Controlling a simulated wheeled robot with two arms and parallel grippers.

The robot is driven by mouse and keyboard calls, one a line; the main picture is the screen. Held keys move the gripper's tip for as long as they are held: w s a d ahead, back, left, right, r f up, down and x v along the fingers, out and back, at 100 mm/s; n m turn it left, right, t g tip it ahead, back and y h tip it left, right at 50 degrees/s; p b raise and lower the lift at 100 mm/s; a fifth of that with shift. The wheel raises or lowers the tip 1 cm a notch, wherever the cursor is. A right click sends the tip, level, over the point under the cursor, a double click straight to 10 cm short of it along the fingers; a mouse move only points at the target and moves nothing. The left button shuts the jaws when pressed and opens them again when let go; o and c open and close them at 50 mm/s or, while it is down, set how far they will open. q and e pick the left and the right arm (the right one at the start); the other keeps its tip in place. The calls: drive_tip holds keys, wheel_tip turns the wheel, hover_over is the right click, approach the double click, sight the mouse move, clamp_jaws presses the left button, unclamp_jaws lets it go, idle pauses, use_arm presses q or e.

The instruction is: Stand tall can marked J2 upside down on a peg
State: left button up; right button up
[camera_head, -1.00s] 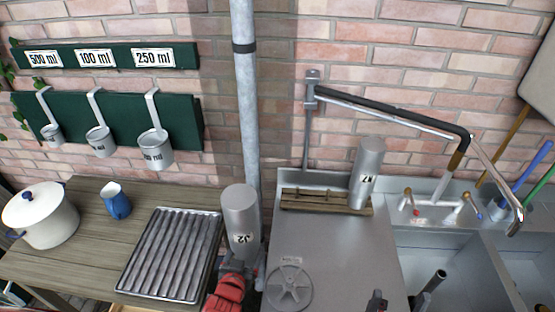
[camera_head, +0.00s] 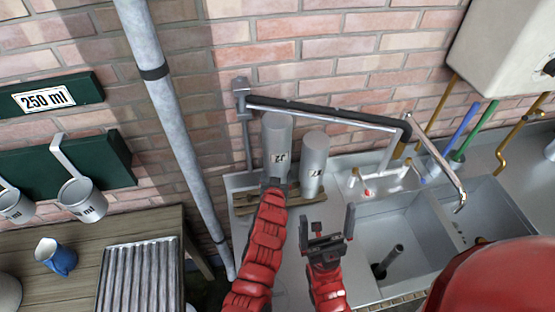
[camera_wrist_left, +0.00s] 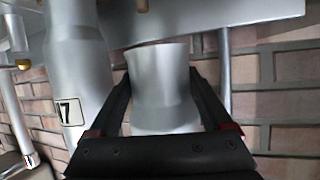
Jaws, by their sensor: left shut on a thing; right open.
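The wrist view shows the can (camera_wrist_left: 163,80) between the two dark fingers. A second tall can (camera_head: 314,160), with a mark that looks like J7, stands on the rack to the right, close beside it; it shows at left in the wrist view (camera_wrist_left: 78,70). Pegs under the held can are hidden, and I cannot tell whether it touches one. My right gripper (camera_head: 326,214) is open and empty, in front of the second can.
A black-topped swing arm (camera_head: 330,112) passes just behind the cans. The sink (camera_head: 400,240) with taps (camera_head: 365,190) lies right. A grey pipe (camera_head: 170,120) runs down at left.

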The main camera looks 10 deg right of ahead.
use_arm(q)
drive_tip(key=shift+w+d+r, duration=0.2)
drive_tip(key=shift+d+r, duration=0.1)
drive_tip(key=shift+d, duration=0.25)
drive_tip(key=shift+s+f, duration=0.15)
drive_tip(key=shift+s, duration=0.1)
drive_tip(key=shift+f+b, duration=0.3)
drive_tip(key=shift+b, duration=0.15)
wheel_tip(320, 180, down, 8)
drive_tip(key=b, duration=0.8)
drive_tip(key=shift+w+f, duration=0.1)
drive_tip(key=shift+f, duration=0.15)
drive_tip(key=shift+f+b, duration=0.3)
drive_tip(key=shift+b, duration=0.2)
drive_tip(key=shift+f+b, duration=0.25)
drive_tip(key=shift+b, duration=0.1)
drive_tip(key=o, duration=1.5)
